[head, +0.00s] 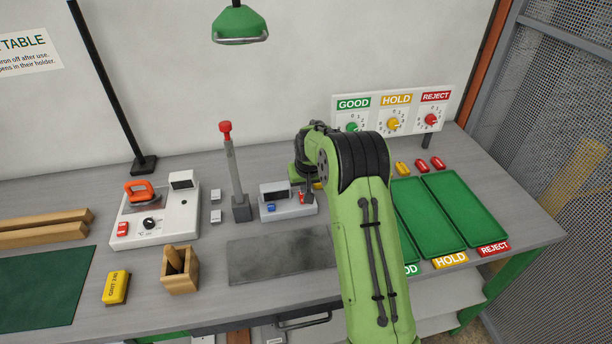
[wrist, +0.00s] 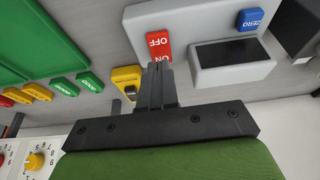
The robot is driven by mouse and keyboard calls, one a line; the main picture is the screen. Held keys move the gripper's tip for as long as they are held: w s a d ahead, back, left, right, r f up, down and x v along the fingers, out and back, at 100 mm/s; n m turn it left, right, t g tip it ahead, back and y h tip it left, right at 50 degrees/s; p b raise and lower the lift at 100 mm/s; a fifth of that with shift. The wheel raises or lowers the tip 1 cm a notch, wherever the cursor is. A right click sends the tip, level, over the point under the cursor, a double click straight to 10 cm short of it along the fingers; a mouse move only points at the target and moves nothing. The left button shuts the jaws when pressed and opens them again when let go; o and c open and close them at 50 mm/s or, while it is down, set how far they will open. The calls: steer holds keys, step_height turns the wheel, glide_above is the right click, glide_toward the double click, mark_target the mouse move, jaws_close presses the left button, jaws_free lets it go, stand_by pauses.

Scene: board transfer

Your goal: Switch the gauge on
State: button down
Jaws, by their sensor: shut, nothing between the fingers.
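The gauge is a light grey box (head: 290,208) on the bench, left of my arm in the head view. In the wrist view the gauge (wrist: 210,75) shows a dark, blank display (wrist: 232,54), a blue ZERO button (wrist: 250,19) and a red ON/OFF rocker (wrist: 158,44). My gripper (wrist: 154,68) is shut and empty. Its fingertips are at the ON end of the rocker and cover part of it. I cannot tell whether they touch it. In the head view my arm hides most of my gripper.
A post with a red top (head: 231,165) stands just left of the gauge. A dark plate (head: 280,257) lies in front. Green trays (head: 463,207) are at the right. A yellow piece (wrist: 125,73) lies beside the gauge. A dial panel (head: 414,113) stands behind.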

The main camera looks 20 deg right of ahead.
steer(key=shift+w+f, duration=0.1)
steer(key=shift+f, duration=0.65)
